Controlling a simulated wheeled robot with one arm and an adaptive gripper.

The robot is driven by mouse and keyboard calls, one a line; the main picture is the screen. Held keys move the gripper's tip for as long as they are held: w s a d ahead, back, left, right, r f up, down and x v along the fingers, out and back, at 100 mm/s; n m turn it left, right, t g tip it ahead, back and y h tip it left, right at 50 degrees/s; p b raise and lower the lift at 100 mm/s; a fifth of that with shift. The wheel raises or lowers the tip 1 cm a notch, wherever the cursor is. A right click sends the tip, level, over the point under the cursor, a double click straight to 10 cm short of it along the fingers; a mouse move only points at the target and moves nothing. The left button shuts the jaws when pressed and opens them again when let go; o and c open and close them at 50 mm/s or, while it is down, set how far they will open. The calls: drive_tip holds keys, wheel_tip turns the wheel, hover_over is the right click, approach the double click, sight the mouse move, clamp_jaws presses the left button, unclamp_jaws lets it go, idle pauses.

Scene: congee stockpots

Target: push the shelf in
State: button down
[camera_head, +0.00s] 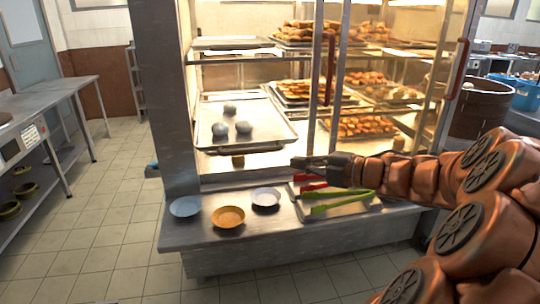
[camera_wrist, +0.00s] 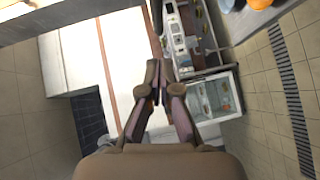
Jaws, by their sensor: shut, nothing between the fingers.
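The glass-fronted food cabinet (camera_head: 180,95) stands in the middle of the head view, with several shelf levels. On its left side, a metal tray-like shelf (camera_head: 262,132) carries several grey-blue round items (camera_head: 229,107). Its front edge appears to stick out toward me, further than the shelf (camera_head: 232,43) above it. A small brown object (camera_head: 238,160) shows just under that front edge. My gripper (camera_head: 296,162) is shut and empty, just right of and slightly below the shelf's front right corner. A gap seems to lie between them. My shut fingers also show in the wrist view (camera_wrist: 156,84).
Red door handles (camera_head: 330,68) stand upright. Floor is free at left.

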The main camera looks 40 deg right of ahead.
approach(257, 152)
drive_tip(key=w+a, duration=0.2)
drive_tip(key=a, duration=0.2)
drive_tip(key=shift+w+d+f, duration=0.1)
drive_tip(key=shift+w+d, duration=0.2)
drive_tip(key=shift+w, duration=0.3)
drive_tip(key=shift+w+d+f, duration=0.15)
drive_tip(key=shift+w+d, duration=0.1)
drive_tip(key=shift+w, duration=0.3)
drive_tip(key=shift+w+d+f, duration=0.1)
drive_tip(key=shift+w+d, duration=0.2)
drive_tip(key=shift+w, duration=0.3)
